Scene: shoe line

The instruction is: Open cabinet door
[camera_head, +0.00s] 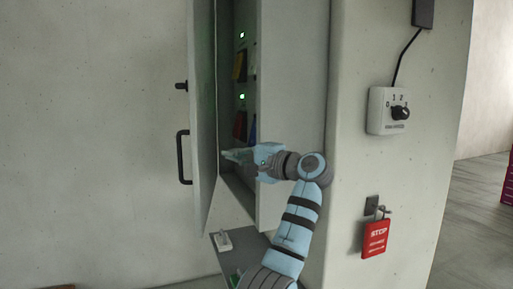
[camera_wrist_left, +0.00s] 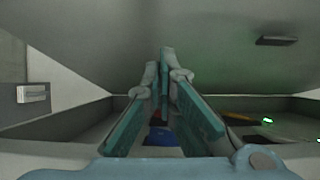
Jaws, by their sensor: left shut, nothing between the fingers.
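The grey cabinet door (camera_head: 204,90) stands ajar at the left of the cabinet (camera_head: 290,85) in the head view, with a dark handle (camera_head: 184,157) on its outer face. A gap shows the inside, with green lights and coloured items. My left gripper (camera_head: 230,155) is shut and empty in the gap between the door and the cabinet body, on the door's inner side. I cannot tell whether it touches the door. In the left wrist view its fingers (camera_wrist_left: 165,60) meet in front of the cabinet interior. My right gripper is not in view.
A dial box (camera_head: 387,111) and a red STOP tag (camera_head: 376,238) with a padlock are on the wall face right of the cabinet. A small white object (camera_head: 222,241) sits on a grey surface below the door. Open floor lies at the far right.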

